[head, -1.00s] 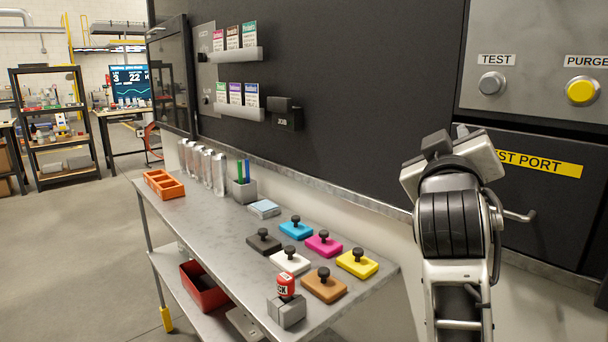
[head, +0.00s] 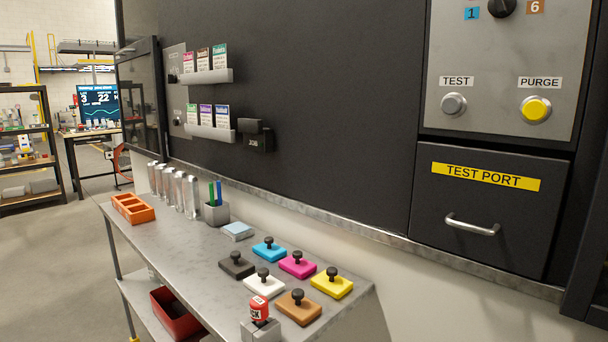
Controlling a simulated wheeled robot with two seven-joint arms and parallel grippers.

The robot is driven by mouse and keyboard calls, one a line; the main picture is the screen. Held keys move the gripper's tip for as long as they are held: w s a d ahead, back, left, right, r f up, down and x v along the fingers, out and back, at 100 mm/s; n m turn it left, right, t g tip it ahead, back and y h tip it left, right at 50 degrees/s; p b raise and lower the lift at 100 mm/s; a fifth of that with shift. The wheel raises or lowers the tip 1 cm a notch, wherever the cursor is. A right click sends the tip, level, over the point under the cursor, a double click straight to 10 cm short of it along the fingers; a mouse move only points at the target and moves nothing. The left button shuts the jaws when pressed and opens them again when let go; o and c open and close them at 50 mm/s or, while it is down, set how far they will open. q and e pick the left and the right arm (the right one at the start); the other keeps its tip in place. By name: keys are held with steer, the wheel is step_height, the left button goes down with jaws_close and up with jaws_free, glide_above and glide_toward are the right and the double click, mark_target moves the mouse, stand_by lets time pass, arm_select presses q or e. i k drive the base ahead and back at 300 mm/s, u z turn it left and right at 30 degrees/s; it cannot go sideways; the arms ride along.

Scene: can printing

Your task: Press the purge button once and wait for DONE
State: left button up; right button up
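The purge button (head: 535,110) is a round yellow button in a silver ring, under a PURGE label (head: 540,83) on the grey panel (head: 490,130) at the upper right. The grey TEST button (head: 453,104) sits to its left. No DONE text is readable in this view. Neither gripper is in view.
Below the panel is a TEST PORT drawer (head: 440,210) with a metal handle (head: 472,225). A steel table (head: 190,250) along the dark machine wall holds several coloured stamps, cans and an orange tray (head: 133,208). A distant monitor (head: 99,102) stands at left.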

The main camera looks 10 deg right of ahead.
mark_target(533, 110)
steer(key=z, duration=1.25)
